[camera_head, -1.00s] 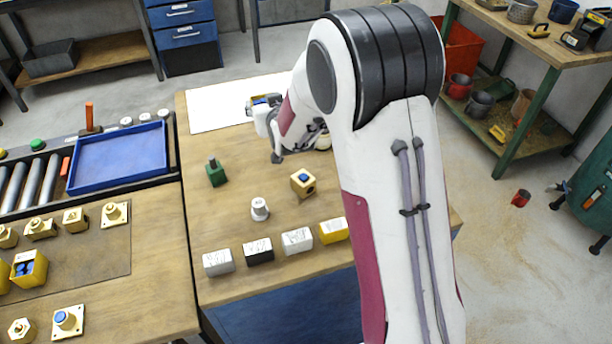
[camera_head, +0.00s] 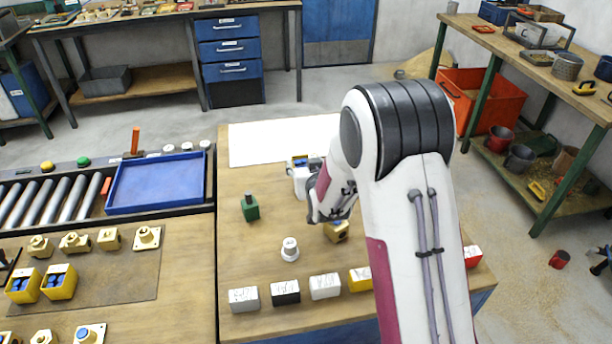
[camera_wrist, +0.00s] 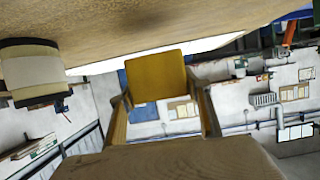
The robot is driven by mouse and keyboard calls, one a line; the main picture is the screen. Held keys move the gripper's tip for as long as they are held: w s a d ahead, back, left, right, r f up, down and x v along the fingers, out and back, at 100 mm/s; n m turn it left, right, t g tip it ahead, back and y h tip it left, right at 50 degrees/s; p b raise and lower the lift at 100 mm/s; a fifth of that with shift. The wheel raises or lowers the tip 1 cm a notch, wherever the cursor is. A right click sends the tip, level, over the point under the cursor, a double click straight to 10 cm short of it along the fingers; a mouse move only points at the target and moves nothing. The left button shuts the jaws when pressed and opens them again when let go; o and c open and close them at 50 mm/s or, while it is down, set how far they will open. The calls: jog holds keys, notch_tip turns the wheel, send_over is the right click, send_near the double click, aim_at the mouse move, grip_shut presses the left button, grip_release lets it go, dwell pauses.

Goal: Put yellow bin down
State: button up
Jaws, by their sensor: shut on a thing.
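The yellow bin (camera_head: 337,231), a small yellow block-like piece, shows partly in the head view, at the tabletop and partly behind my arm. In the wrist view the yellow bin (camera_wrist: 157,76) fills the space between my two fingers. My gripper (camera_head: 326,218) is low over the wooden table (camera_head: 262,285); its fingers show on both sides of the bin in the wrist view (camera_wrist: 164,102). It is shut on the bin. I cannot tell whether the bin touches the table.
A white cup-like part (camera_head: 290,250) stands left of the bin, a green part (camera_head: 250,208) farther back. A row of boxes, including a black one (camera_head: 286,292) and a yellow one (camera_head: 360,280), lines the front. A white sheet (camera_head: 270,145) lies at the back. A blue tray (camera_head: 156,182) is left.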

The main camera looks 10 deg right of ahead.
jog(key=shift+f, duration=0.1)
jog(key=shift+f, duration=1.8)
jog(key=shift+f, duration=0.15)
jog(key=o, duration=1.2)
jog(key=shift+c, duration=0.2)
jog(key=shift+s+r, duration=0.35)
jog(key=shift+s, duration=0.05)
jog(key=shift+v, duration=5.55)
jog(key=shift+r, duration=0.1)
